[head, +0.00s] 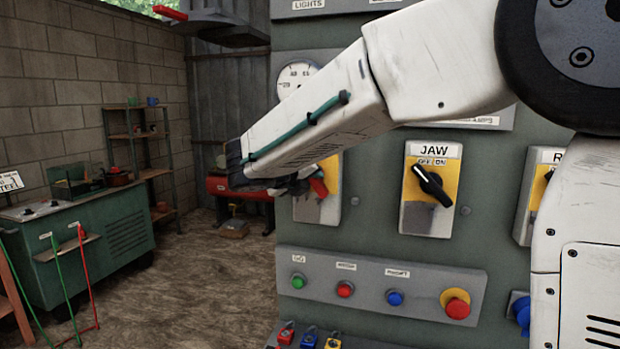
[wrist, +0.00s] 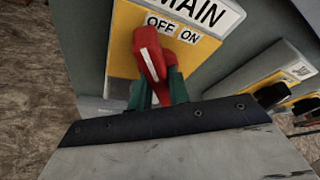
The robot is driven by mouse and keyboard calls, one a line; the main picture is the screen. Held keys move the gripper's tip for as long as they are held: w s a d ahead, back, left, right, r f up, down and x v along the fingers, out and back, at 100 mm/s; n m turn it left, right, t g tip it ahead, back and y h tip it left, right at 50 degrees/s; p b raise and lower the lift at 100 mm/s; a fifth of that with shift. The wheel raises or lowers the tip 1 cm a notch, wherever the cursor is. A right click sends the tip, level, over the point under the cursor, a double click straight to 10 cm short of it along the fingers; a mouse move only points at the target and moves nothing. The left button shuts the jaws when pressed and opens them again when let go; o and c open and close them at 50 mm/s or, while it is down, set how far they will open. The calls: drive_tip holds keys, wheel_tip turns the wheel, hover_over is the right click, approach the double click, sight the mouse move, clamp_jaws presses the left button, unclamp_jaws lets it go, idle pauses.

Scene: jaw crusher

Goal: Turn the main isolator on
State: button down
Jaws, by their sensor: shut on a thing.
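The main isolator has a yellow plate (wrist: 122,50) under a label reading MAIN, with OFF and ON marks. Its red rotary handle (wrist: 150,60) carries a white line, and its upper end leans to the left, on the OFF side. The handle also shows in the head view (head: 319,185), partly hidden by my wrist. My gripper (wrist: 155,88) is shut on the red handle, with a green finger on each side of it. In the head view my arm reaches in from the right and covers the MAIN label.
To the right is the JAW switch (head: 431,185), with a black handle. Below is a box of push buttons (head: 382,290) with a red mushroom button (head: 455,303). Coloured padlocks (head: 309,338) hang lower down. A green bench (head: 80,245) stands at left, with bare floor between.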

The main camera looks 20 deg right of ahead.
drive_tip(key=m+t+y, duration=0.1)
drive_tip(key=m, duration=0.2)
drive_tip(key=shift+y, duration=0.4)
drive_tip(key=m+t+y, duration=0.1)
drive_tip(key=m, duration=0.1)
drive_tip(key=shift+s+d+m+y, duration=0.1)
drive_tip(key=shift+m+y, duration=0.2)
drive_tip(key=shift+y, duration=0.1)
drive_tip(key=m+t+y, duration=0.1)
drive_tip(key=m, duration=0.1)
drive_tip(key=shift+m, duration=0.4)
drive_tip(key=shift+m+t+y, duration=0.7)
drive_tip(key=shift+m+t, duration=0.2)
drive_tip(key=shift+m, duration=0.4)
drive_tip(key=c, duration=1.3)
unclamp_jaws()
